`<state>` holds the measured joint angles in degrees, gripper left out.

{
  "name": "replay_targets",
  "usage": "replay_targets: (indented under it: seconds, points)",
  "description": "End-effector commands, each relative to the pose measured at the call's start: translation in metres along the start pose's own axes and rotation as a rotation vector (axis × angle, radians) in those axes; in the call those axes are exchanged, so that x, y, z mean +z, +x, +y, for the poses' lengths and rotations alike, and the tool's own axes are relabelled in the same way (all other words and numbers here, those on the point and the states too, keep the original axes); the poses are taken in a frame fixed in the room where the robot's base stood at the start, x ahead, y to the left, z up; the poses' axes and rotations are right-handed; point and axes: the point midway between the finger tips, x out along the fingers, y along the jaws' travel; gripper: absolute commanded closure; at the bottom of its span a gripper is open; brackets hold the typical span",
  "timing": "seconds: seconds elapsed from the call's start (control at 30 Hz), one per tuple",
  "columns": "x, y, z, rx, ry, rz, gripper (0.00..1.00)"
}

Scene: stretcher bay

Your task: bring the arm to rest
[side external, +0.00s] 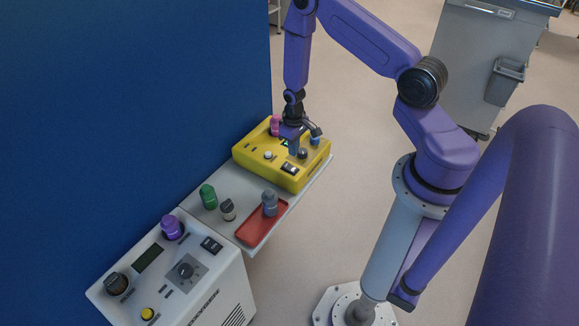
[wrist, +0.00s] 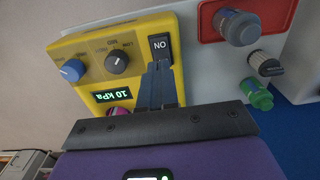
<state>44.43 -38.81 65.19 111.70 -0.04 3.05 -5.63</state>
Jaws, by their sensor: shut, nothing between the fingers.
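My gripper (side external: 293,152) is shut and empty, pointing down over the yellow box (side external: 262,165). In the wrist view its closed fingertips (wrist: 160,66) lie right at the edge of a black rocker switch (wrist: 160,47) marked ON; I cannot tell whether they touch it. The yellow box also shows a black knob (wrist: 117,61), a blue knob (wrist: 72,70) and a lit display (wrist: 111,95) reading 10 kPa, upside down in this view. A pink part (wrist: 118,111) is partly hidden by my gripper.
The box stands on a pale shelf (side external: 232,180) with a red tray (side external: 258,228) bearing a grey capped item (side external: 270,202), a green item (side external: 208,196) and a dark-topped knob-like item (side external: 228,209). A white machine (side external: 200,272) is in front; a blue wall (side external: 120,90) is behind.

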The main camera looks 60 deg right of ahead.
Motion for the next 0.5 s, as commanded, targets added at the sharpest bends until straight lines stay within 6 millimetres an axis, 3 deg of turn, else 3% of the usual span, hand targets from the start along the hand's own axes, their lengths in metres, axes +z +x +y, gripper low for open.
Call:
replay_targets:
  seconds: [0.33,0.5]
  points:
    - [-0.002,-0.005,-0.004,0.0,-0.012,0.001,1.0]
    - [-0.009,-0.042,-0.035,0.0,-0.104,0.01,1.0]
